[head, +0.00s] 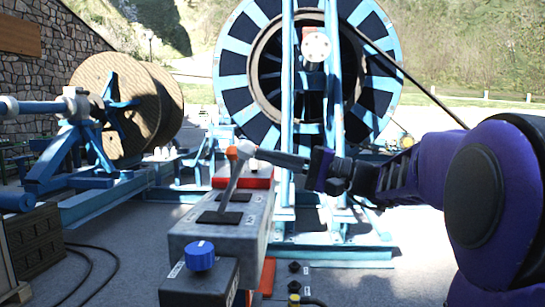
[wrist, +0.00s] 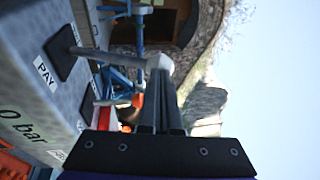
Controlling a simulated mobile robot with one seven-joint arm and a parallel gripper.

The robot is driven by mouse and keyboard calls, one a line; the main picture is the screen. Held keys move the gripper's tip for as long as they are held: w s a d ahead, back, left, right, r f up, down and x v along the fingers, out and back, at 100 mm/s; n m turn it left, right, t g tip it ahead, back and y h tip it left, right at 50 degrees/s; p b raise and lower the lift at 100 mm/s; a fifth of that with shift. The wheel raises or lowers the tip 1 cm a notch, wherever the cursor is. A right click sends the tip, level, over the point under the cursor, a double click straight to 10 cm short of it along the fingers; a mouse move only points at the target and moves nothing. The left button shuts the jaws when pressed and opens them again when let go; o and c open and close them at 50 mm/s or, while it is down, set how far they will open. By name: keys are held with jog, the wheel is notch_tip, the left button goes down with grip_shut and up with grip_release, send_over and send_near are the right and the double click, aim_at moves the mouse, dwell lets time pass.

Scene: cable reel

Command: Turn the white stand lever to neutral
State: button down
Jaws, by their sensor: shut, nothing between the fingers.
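The white stand lever has a grey shaft and a white knob (head: 246,149). It rises from a black slot plate on the grey control box (head: 222,232) and leans up and to the right in the head view. In the wrist view the white knob (wrist: 160,63) sits right at my fingertips, with the shaft running left to its plate beside a "PAY" label. My gripper (head: 262,154) is shut and empty, reaching in from the right. It also shows in the wrist view (wrist: 157,82). Its tips meet or nearly meet the knob; contact is not clear.
An orange-knobbed lever (head: 231,153) stands just behind the white one. A blue knob (head: 200,256) is at the front of the box. The large blue reel (head: 232,75) and its frame stand behind, with a wooden drum (head: 145,105) at left.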

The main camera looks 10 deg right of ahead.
aim_at(241, 143)
jog(key=a+r+h+p, duration=0.1)
jog(key=a+p, duration=0.1)
jog(key=w+a+r+n+g+h+p, duration=0.1)
jog(key=a+r+h+p, duration=0.1)
jog(key=shift+w+a+r+g, duration=0.15)
jog(key=shift+a+r+g, duration=0.05)
jog(key=shift+g, duration=0.1)
jog(key=shift+w+a+g+h+p, duration=0.3)
jog(key=shift+a+h+p, duration=0.1)
jog(key=shift+a+p, duration=0.15)
jog(key=shift+f, duration=0.1)
jog(key=shift+s, duration=0.1)
